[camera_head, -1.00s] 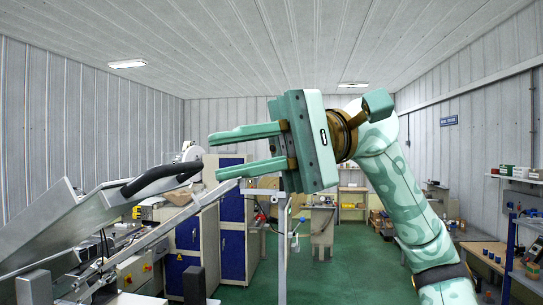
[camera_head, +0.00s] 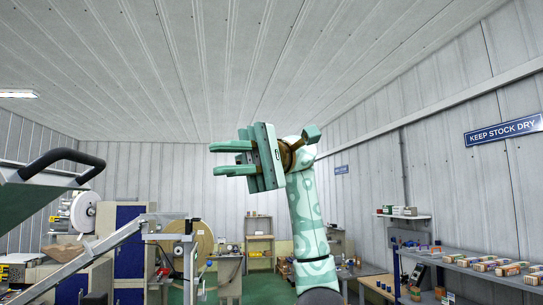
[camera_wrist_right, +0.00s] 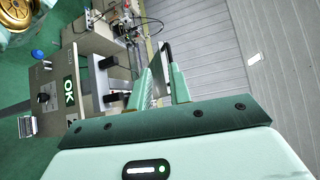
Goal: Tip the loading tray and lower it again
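The loading tray (camera_head: 28,200) is at the left edge of the head view, raised and tilted, and the picture edge cuts most of it off. Its black bar handle (camera_head: 62,156) sticks out at the upper end. My right gripper (camera_head: 214,159) is open and empty, its two green fingers pointing left with a gap between them. It is well to the right of the handle, about level with it and not touching. In the right wrist view the fingers (camera_wrist_right: 163,75) also show, with a dark edge near them that I cannot identify. My left gripper is not in view.
A sloping metal bar (camera_head: 92,252) runs below the tray. Blue cabinets (camera_head: 130,245) and a large tan reel (camera_head: 190,242) stand behind it. A shelf of small boxes (camera_head: 490,264) is at the right. The air around my right gripper looks clear.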

